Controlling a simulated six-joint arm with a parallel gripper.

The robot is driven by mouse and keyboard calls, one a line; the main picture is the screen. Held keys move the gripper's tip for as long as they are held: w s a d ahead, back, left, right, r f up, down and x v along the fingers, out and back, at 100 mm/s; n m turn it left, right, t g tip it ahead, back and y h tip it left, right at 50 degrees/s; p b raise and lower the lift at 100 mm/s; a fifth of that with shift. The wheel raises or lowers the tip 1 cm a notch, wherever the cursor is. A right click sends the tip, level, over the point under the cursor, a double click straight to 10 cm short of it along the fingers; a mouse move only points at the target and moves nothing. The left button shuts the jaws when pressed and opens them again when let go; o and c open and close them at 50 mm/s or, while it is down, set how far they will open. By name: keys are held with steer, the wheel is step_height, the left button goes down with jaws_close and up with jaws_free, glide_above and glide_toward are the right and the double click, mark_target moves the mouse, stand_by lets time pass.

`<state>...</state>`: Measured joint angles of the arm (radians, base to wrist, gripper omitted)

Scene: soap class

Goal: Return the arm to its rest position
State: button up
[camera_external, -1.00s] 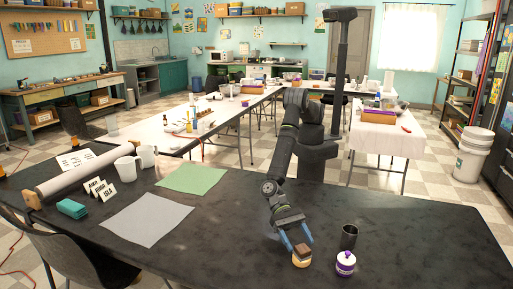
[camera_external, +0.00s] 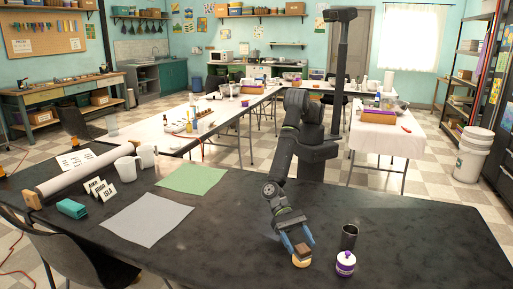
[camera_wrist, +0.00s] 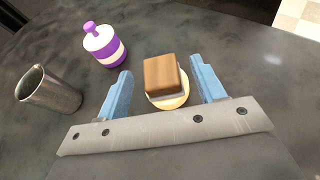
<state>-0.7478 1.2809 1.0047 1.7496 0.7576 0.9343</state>
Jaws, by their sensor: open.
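My gripper (camera_external: 296,243) is low over the dark table (camera_external: 400,225) near its front edge. Its two blue fingers are open. In the wrist view my gripper (camera_wrist: 160,88) has its fingers on either side of a brown block (camera_wrist: 161,75), with a visible gap on each side. The brown block rests on a round cream-yellow piece (camera_wrist: 173,103). In the external view the brown block (camera_external: 301,250) and the round piece (camera_external: 301,262) show just at the fingertips.
A purple and white lidded jar (camera_external: 346,263) and a dark metal cup (camera_external: 349,238) stand right of my gripper. A grey sheet (camera_external: 147,218) and a green sheet (camera_external: 191,179) lie to the left.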

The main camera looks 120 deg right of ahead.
steer(key=x, duration=0.2)
steer(key=shift+a+f, duration=0.3)
steer(key=r, duration=0.5)
steer(key=shift+w+d, duration=0.2)
steer(key=shift+d, duration=0.15)
steer(key=w+d+r, duration=0.4)
steer(key=d+r, duration=0.2)
steer(key=d, duration=0.5)
steer(key=s+d+f+n+g+h, duration=0.25)
steer(key=s+d+n+g, duration=0.6)
steer(key=s+d, duration=0.8)
steer(key=shift+m, duration=0.45)
steer(key=s+a+f, duration=0.1)
steer(key=a, duration=0.2)
steer(key=s+a+f, duration=0.1)
steer(key=a+f, duration=0.1)
steer(key=a, duration=0.1)
steer(key=s+a+f, duration=0.2)
steer(key=a, duration=0.1)
steer(key=shift+f, duration=0.25)
steer(key=shift+s+a+f, duration=0.25)
steer(key=shift+a+f, duration=0.15)
steer(key=shift+a, duration=0.3)
